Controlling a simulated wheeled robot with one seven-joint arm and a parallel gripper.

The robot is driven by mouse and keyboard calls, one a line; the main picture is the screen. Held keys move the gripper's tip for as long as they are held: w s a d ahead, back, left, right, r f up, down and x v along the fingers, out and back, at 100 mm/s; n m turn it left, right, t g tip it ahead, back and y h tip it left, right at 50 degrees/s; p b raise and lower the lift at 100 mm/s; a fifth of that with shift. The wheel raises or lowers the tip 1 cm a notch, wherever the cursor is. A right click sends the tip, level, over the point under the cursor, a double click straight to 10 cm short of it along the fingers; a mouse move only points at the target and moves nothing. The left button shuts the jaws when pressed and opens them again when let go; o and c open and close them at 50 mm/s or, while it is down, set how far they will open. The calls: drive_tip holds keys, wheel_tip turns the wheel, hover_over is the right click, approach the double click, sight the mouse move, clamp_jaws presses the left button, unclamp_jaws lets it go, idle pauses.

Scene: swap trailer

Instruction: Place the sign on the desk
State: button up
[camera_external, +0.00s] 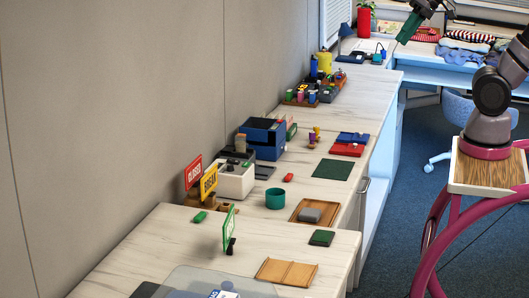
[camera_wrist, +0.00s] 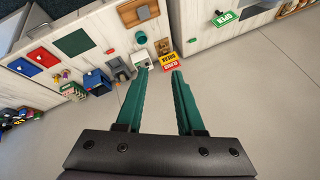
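A green sign (camera_external: 228,224) stands upright in a small black holder on the near desk (camera_external: 180,246); it also shows in the wrist view (camera_wrist: 223,19). A red sign (camera_external: 193,172) and a yellow sign (camera_external: 209,183) stand together in a wooden stand (camera_external: 206,203) on the counter near the wall. In the wrist view the yellow sign (camera_wrist: 168,57) and the red sign (camera_wrist: 170,66) show just beyond my fingertips. My gripper (camera_external: 404,38) is high above the counter's far end, well away from every sign. Its green fingers (camera_wrist: 159,74) are apart with nothing between them.
On the counter are a white box (camera_external: 236,181), a blue organizer (camera_external: 263,138), a teal cup (camera_external: 275,199), a wooden tray (camera_external: 303,217) and a green mat (camera_external: 333,169). A wooden board (camera_external: 287,272) lies on the near desk. A blue chair (camera_external: 457,108) stands at right.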

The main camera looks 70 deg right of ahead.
drive_tip(key=shift+s+d+f, duration=0.15)
drive_tip(key=shift+s+d, duration=0.35)
drive_tip(key=shift+s, duration=0.3)
drive_tip(key=o, duration=0.4)
drive_tip(key=shift+s+d+f, duration=0.1)
drive_tip(key=shift+s+d, duration=0.1)
drive_tip(key=shift+s, duration=0.1)
drive_tip(key=shift+c, duration=0.2)
drive_tip(key=o, duration=0.6)
drive_tip(key=shift+s+t+h, duration=0.1)
drive_tip(key=shift+t+h, duration=0.2)
drive_tip(key=shift+t, duration=0.1)
drive_tip(key=shift+o, duration=0.2)
